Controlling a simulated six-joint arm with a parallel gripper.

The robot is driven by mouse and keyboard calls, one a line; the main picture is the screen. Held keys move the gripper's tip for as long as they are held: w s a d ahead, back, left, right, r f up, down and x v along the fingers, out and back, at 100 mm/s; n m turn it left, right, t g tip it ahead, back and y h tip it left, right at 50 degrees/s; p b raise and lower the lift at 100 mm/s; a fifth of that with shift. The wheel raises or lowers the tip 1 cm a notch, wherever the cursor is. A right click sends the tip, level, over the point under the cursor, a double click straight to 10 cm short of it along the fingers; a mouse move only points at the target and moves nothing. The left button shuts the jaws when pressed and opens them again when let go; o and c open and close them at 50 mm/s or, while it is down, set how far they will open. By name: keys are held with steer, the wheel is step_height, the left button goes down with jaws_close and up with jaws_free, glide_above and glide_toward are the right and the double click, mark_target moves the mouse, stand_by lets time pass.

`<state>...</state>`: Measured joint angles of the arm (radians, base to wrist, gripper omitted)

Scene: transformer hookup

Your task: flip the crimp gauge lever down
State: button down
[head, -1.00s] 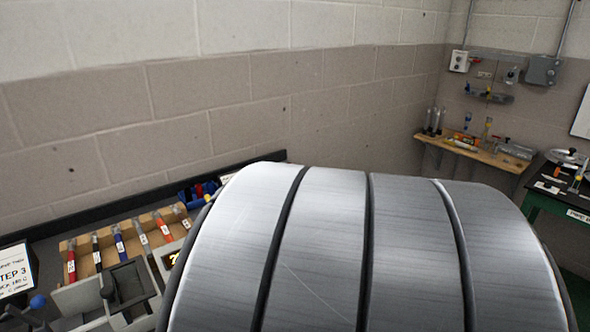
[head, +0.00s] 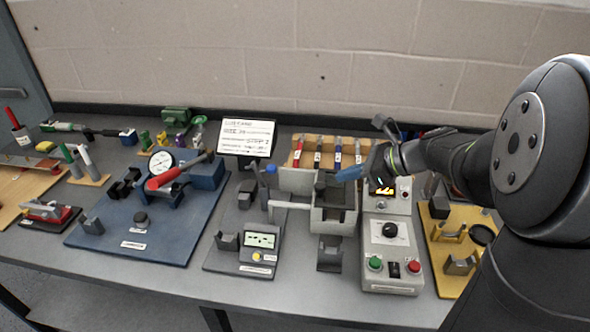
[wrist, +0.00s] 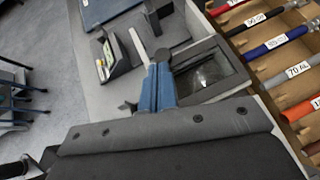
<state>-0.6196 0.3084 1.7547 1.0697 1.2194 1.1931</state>
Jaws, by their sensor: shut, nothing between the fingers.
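A dial gauge (head: 161,162) stands on a blue plate (head: 180,232) left of centre in the head view. The labels are too small to read, so I cannot tell which is the crimp gauge. My gripper (head: 349,173), with blue fingers, is shut and empty above the grey open box (head: 333,222). The fingers (wrist: 158,88) also show beside that box in the wrist view.
A control box (head: 390,240) with green and red buttons stands right of the grey box. A wooden rack (head: 309,158) of labelled cables is behind. A yellow fixture (head: 455,245) stands at the right, near my arm. The bench's front strip is mostly clear.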

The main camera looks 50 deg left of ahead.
steer(key=shift+s+a+r+m+g, duration=0.3)
steer(key=shift+s+a+r+g, duration=0.1)
steer(key=shift+s+a, duration=0.35)
steer(key=a+r+x, duration=0.1)
steer(key=r+x, duration=0.1)
steer(key=x, duration=1)
steer(key=shift+s+a, duration=0.45)
steer(key=shift+a, duration=0.15)
steer(key=shift+r, duration=0.2)
steer(key=shift+s+a+r, duration=0.1)
steer(key=shift+a+r, duration=0.05)
